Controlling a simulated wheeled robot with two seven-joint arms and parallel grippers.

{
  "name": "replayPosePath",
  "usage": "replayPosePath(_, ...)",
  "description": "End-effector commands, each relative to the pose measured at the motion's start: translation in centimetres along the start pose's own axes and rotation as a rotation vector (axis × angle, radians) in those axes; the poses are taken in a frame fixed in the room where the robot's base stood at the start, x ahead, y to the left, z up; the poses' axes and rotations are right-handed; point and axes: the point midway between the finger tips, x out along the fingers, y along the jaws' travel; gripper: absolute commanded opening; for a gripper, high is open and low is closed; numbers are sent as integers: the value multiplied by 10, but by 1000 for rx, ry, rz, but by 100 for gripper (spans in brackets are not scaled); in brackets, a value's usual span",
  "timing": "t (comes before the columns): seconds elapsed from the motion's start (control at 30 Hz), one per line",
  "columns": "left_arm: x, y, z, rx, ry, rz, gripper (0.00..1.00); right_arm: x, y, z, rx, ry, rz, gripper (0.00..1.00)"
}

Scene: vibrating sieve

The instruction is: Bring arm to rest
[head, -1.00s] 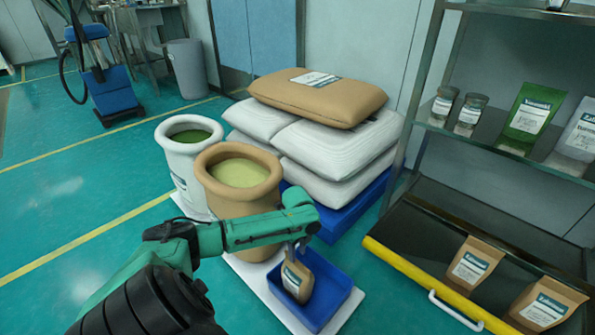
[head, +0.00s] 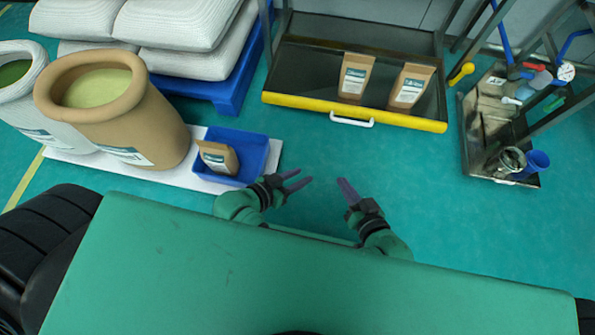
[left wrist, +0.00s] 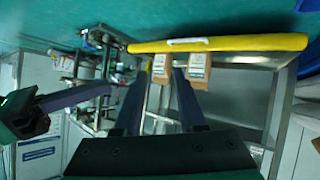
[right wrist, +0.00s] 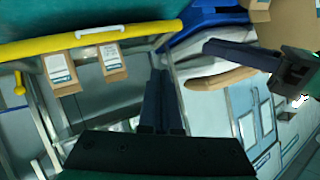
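My left gripper (head: 296,180) is held in front of my body, its two fingers apart with nothing between them. In the left wrist view its fingers (left wrist: 155,98) show a clear gap. My right gripper (head: 345,187) is beside it to the right, fingers pointing up and left. In the right wrist view its fingers (right wrist: 161,95) lie close together with nothing held. The grippers do not touch. A brown labelled bag (head: 219,157) stands tilted in a blue tray (head: 255,150), left of and apart from my left gripper.
Two more brown bags (head: 355,77) stand on the yellow-edged shelf (head: 290,101). A tan jar (head: 160,125) and a white jar (head: 40,120) stand left. Sacks (head: 190,62) lie on a blue pallet (head: 225,92). A tool cart (head: 480,150) is at right. Floor around the grippers is clear.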

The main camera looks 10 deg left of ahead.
Motion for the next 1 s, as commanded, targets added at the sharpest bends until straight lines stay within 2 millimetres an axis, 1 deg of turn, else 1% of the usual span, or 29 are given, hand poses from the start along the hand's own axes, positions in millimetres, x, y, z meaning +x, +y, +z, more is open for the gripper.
replayPosePath(0.03, -8, 7, -7, -92, 63, -27, 40, 0, 0, 0, 0, 0, 0, 0)
replayPosePath(0.13, -16, 10, -17, -173, 131, -53, 40, 0, 0, 0, 0, 0, 0, 0)
replayPosePath(0.6, -16, 10, -16, -172, 131, -51, 40, 0, -1, 0, 2, -1, -1, 0)
replayPosePath(0.7, -20, 10, -18, -166, 110, -60, 40, -4, -1, -1, -2, -24, 9, 0)
replayPosePath(0.77, -27, 6, -18, -156, 68, -78, 40, -10, 3, -2, -15, -62, 30, 0)
replayPosePath(0.87, -46, -6, -9, -128, -53, -131, 40, -30, 18, 1, -50, -177, 92, 0)
replayPosePath(0.97, -76, -24, 9, -104, -206, -196, 40, -60, 40, 11, -81, -321, 168, 0)
replayPosePath(1.0, -90, -31, 17, -98, -267, -220, 40, -75, 48, 16, -90, -380, 197, 0)
